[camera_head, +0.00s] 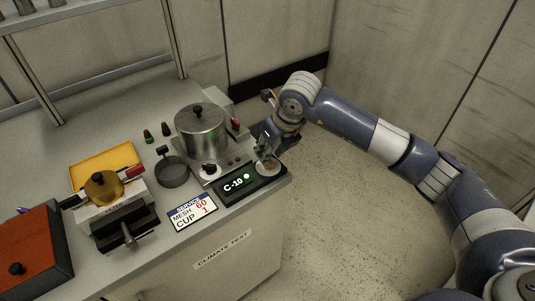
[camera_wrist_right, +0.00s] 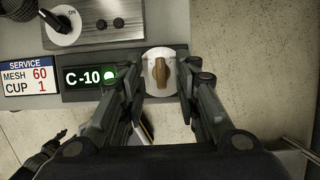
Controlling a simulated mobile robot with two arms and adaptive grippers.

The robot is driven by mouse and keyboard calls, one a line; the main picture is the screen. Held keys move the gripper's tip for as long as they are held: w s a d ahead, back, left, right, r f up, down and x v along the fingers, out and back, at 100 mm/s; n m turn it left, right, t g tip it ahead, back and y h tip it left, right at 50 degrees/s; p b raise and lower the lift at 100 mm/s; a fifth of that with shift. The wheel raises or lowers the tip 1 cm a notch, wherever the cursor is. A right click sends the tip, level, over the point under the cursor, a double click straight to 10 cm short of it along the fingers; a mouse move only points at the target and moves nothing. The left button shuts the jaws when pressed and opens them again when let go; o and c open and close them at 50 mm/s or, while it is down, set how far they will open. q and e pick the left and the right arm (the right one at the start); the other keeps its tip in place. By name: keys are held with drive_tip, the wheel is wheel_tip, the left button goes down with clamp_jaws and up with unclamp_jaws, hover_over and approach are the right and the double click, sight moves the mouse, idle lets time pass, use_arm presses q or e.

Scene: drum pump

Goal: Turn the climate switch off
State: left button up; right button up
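The climate switch (camera_head: 267,167) is a round white dial with a brown handle, at the right end of the black panel near the counter's corner. In the right wrist view the climate switch (camera_wrist_right: 160,72) has its handle pointing roughly up and down the picture. Beside it the display (camera_head: 236,183) reads C-10 with a green light lit; it also shows in the right wrist view (camera_wrist_right: 90,77). My right gripper (camera_wrist_right: 160,88) is open, its fingers on either side of the dial, with a gap to the handle.
A metal pot (camera_head: 201,132) stands on a grey unit behind the panel. A second white dial (camera_wrist_right: 62,26) with a black handle and an ON mark is close by. A service card (camera_head: 193,211), pan (camera_head: 173,172) and yellow tray (camera_head: 105,160) lie to the left. Open floor is right.

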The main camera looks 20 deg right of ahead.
drive_tip(key=v, duration=0.8)
drive_tip(key=shift+r, duration=0.2)
